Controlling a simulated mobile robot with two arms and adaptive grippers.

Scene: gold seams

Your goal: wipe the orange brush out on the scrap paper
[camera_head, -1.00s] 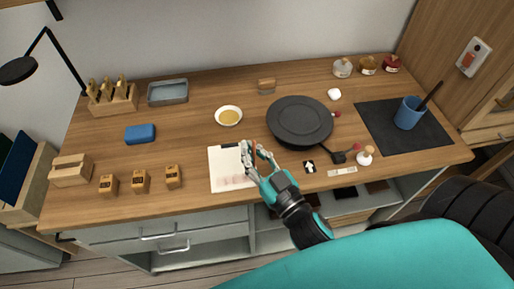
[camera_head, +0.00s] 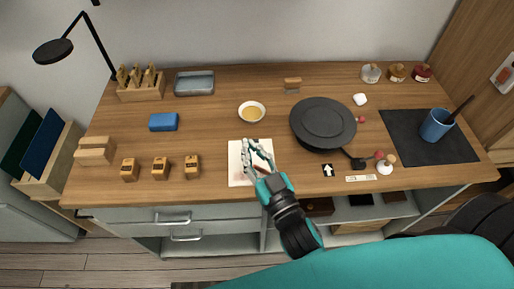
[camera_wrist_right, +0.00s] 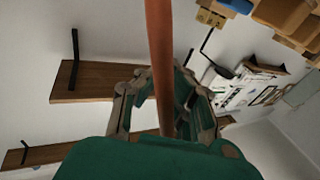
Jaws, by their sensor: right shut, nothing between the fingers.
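The white scrap paper (camera_head: 236,172) lies flat near the front edge of the table, with faint reddish marks on it. My right gripper (camera_head: 256,143) is over the paper and hides part of it; it is shut. An orange-brown shaft (camera_wrist_right: 159,50), which looks like the brush handle, runs down the middle of the right wrist view to the gripper (camera_wrist_right: 160,85). In the head view a short reddish-brown piece (camera_head: 262,168) shows by the gripper's base. The brush tip cannot be made out. My left gripper is not in view.
Labelled wooden blocks (camera_head: 161,168) stand left of the paper. A bowl of yellow liquid (camera_head: 251,112) is behind it. A dark round pan-like plate (camera_head: 323,122) is to the right. A blue cup (camera_head: 436,125) stands on a dark mat (camera_head: 400,137) at far right.

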